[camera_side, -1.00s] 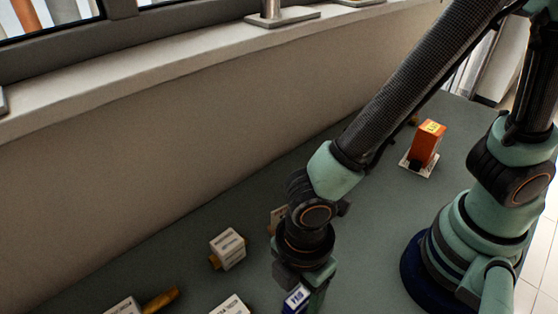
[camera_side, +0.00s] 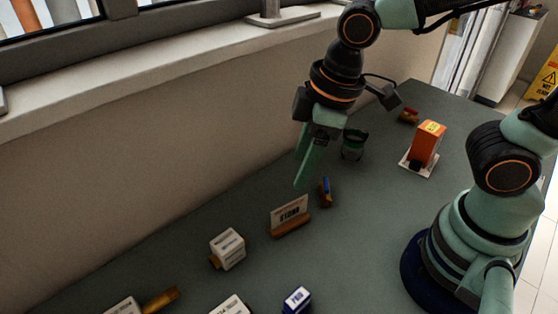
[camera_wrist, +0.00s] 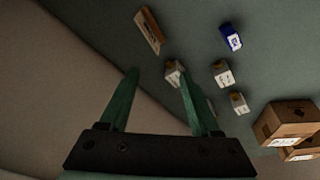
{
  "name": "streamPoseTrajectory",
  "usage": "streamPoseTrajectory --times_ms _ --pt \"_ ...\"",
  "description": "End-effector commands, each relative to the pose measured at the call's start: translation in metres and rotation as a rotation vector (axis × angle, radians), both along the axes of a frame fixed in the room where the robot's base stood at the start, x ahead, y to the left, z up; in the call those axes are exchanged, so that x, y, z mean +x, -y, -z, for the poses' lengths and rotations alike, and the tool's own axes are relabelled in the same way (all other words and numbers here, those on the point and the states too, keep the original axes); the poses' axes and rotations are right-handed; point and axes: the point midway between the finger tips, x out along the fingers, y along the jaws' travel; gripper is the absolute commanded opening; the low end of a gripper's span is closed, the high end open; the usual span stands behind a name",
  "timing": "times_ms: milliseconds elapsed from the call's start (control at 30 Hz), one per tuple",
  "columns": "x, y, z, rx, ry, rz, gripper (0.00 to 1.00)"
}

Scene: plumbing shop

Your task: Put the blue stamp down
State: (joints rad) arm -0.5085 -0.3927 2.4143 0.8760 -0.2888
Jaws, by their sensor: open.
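The blue stamp (camera_side: 297,299) rests on the grey-green table at the bottom of the side view, a small blue block with a white label on top. It also shows in the wrist view (camera_wrist: 231,37), at the upper right, clear of the fingers. My gripper (camera_side: 303,170) is raised well above the table, up and away from the stamp. In the wrist view my gripper (camera_wrist: 158,90) shows its two green fingers spread apart with nothing between them.
White labelled boxes (camera_side: 228,248) stand left of the stamp. A sign on a wooden holder (camera_side: 290,217) stands below my gripper. A blue-handled item (camera_side: 325,191), a dark green jar (camera_side: 354,145) and an orange box (camera_side: 426,144) stand farther back. Cardboard boxes (camera_wrist: 287,121) show in the wrist view.

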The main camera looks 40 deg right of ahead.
Motion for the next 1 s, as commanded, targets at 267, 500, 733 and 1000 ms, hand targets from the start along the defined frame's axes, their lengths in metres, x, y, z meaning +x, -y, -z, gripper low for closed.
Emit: streamPoseTrajectory --times_ms 267,500,733,1000 --pt "0.027 0.111 -0.045 0.129 0.161 0.595 0.64" --pt "0.025 0.145 -0.056 0.166 0.216 0.775 0.64" --pt "0.025 0.146 -0.057 0.167 0.217 0.779 0.64" --pt "0.025 0.145 -0.057 0.167 0.217 0.777 0.64"
